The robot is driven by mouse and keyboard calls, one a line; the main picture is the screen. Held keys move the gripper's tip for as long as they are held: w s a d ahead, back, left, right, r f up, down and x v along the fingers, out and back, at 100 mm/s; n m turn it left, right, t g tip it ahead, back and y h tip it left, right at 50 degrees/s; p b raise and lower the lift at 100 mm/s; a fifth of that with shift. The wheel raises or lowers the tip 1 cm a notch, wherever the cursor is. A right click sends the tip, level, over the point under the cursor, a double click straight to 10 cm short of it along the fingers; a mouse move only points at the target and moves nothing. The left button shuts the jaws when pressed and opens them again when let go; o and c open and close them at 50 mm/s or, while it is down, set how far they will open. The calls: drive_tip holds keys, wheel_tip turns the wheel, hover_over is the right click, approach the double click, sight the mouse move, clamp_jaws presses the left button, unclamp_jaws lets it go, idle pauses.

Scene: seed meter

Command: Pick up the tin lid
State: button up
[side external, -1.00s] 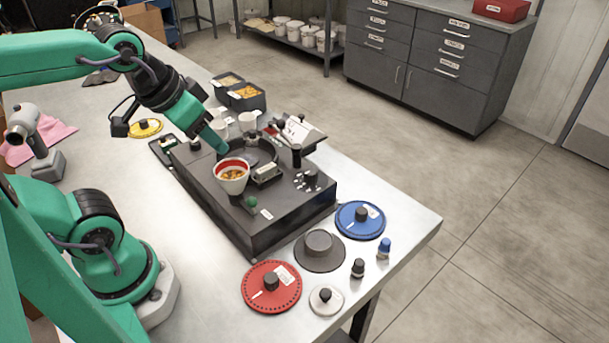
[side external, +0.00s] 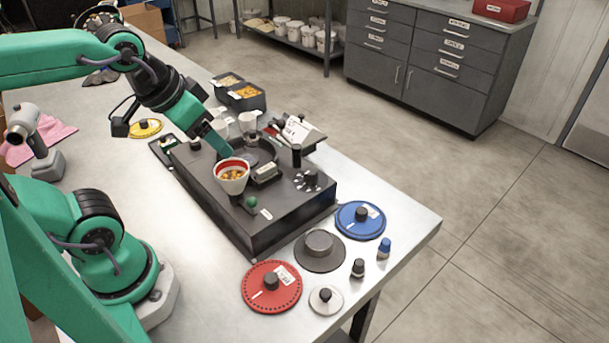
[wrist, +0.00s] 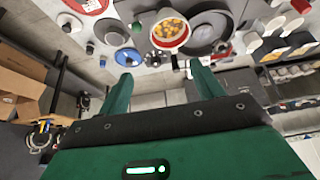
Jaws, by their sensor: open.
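A small pale metal disc with a black knob (side external: 326,300), which looks like the tin lid, lies flat on the bench near its front edge, right of a red disc (side external: 271,286). In the wrist view a pale disc (wrist: 69,22) shows at the upper left. My gripper (side external: 224,150) is over the dark seed meter, behind a white cup (side external: 233,181) with a red inner rim and orange seeds, well apart from the lid. In the wrist view its two green fingers (wrist: 160,73) are spread with nothing between them. The side view hides one finger.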

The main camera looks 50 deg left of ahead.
drive_tip(key=n+g, duration=0.3)
drive_tip(key=g, duration=0.2)
hover_over(328, 290)
drive_tip(key=f, duration=1.6)
drive_tip(key=shift+a, duration=0.35)
drive_tip(key=shift+s+d+f+g, duration=0.15)
drive_tip(key=shift+d+f+g, duration=0.15)
drive_tip(key=shift+d+f, duration=0.05)
drive_tip(key=shift+f, duration=1.3)
drive_tip(key=shift+f, duration=2.6)
